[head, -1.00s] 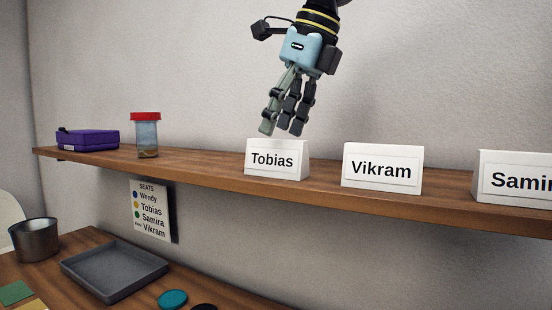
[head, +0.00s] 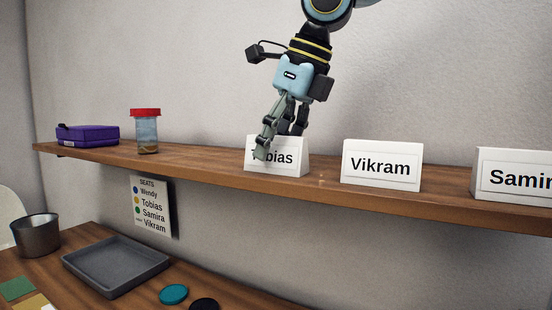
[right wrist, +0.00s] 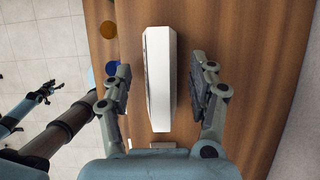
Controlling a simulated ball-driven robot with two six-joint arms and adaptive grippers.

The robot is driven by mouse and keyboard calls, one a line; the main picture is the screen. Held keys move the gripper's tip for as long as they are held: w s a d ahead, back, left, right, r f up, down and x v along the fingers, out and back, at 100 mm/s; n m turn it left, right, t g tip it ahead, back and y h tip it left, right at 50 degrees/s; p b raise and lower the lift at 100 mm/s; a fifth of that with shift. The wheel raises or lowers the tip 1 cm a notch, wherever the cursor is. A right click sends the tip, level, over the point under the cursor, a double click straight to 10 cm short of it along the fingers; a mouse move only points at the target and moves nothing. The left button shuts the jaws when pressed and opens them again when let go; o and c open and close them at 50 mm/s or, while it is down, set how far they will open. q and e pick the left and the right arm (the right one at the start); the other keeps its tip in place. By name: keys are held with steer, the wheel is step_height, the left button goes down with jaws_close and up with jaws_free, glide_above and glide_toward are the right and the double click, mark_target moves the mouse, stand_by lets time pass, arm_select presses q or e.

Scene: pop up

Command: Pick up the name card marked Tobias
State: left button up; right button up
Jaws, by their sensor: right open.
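The Tobias name card (head: 290,168) is a white tent-shaped block standing upright on the wall shelf. My right gripper (head: 280,143) is open above and around it, with one finger in front of the card hiding the start of its name and the others behind. In the right wrist view the card (right wrist: 161,75) lies between the two open, apart fingers (right wrist: 162,92), seen from above. My left gripper is not in the head view; an arm shows at the left edge of the right wrist view, with its jaws unclear.
The Vikram card (head: 381,165) and Samira card (head: 515,178) stand to the right on the shelf (head: 330,190). A red-lidded jar (head: 146,132) and purple box (head: 88,135) stand to the left. Below are a seats list (head: 152,206), grey tray (head: 115,264) and metal cup (head: 36,235).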

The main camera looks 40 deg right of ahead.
steer(key=shift+f+b, duration=0.2)
steer(key=shift+b, duration=0.1)
steer(key=shift+c, duration=0.3)
steer(key=c, duration=0.8)
